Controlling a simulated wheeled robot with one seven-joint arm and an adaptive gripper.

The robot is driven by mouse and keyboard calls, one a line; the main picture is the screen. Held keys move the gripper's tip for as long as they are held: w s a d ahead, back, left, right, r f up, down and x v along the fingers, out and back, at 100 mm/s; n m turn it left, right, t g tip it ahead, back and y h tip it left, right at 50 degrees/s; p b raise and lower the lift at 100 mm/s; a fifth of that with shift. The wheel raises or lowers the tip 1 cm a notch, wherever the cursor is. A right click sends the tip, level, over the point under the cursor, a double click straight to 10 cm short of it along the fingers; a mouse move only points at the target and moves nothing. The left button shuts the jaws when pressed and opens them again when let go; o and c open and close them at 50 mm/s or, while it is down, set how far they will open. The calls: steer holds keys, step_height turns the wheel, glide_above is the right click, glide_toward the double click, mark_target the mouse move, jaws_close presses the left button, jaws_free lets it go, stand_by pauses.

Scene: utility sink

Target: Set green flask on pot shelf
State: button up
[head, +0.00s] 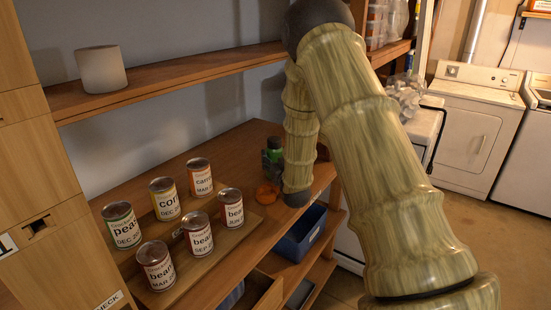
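A small dark green object (272,152), likely the green flask, stands at the back of the wooden counter, just left of my forearm. My forearm may cover part of it, and its shape is hard to make out. A pale, plain pot (101,69) stands at the left of the upper wooden shelf (185,78), which looks like the pot shelf. My arm reaches up from the lower right, bends at the top and comes down to the counter's right side. My gripper's fingers cannot be made out, so any contact with the green object cannot be told.
Several labelled cans (197,233) stand on a wooden board at the counter's left front. A round orange-brown object (267,193) lies near my forearm. A blue bin (300,235) sits below. The upper shelf is bare right of the pot. White machines (470,130) stand at right.

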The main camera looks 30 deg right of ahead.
steer(key=shift+o, duration=0.9)
steer(key=shift+s+a+f, duration=0.1)
steer(key=shift+f, duration=0.35)
steer(key=shift+r+p, duration=0.4)
steer(key=b+v, duration=0.1)
steer(key=v, duration=0.3)
steer(key=b+v, duration=0.1)
steer(key=v, duration=0.2)
steer(key=b+v, duration=0.1)
steer(key=v, duration=0.3)
steer(key=shift+s+r, duration=0.35)
